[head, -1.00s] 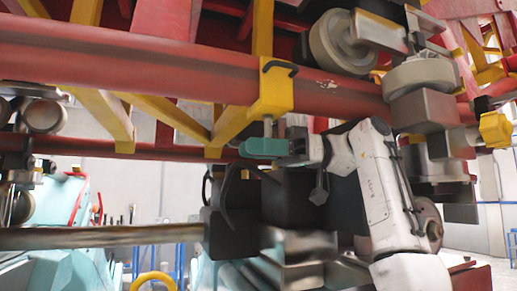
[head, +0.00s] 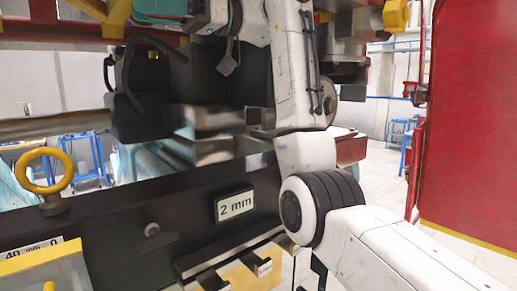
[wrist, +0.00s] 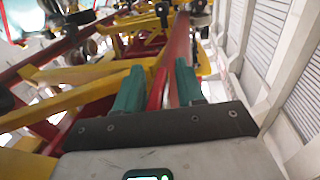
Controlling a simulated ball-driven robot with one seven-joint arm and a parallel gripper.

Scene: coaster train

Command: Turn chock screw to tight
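My gripper (wrist: 159,70) shows in the wrist view with its two teal fingers apart. No object is seen held between them; a red rail (wrist: 177,45) and yellow beams run beyond. In the head view only part of the teal gripper (head: 158,9) shows at the top edge, with its fingertips not clear. The chock screw cannot be picked out in either current view. The yellow block above the gripper in the earlier head frame is outside the current head view.
A black beam with a "2 mm" plate (head: 234,205) crosses the lower head view. A yellow lifting ring (head: 45,171) stands on it at left. A red panel (head: 470,130) fills the right. Blue stands (head: 82,158) are behind.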

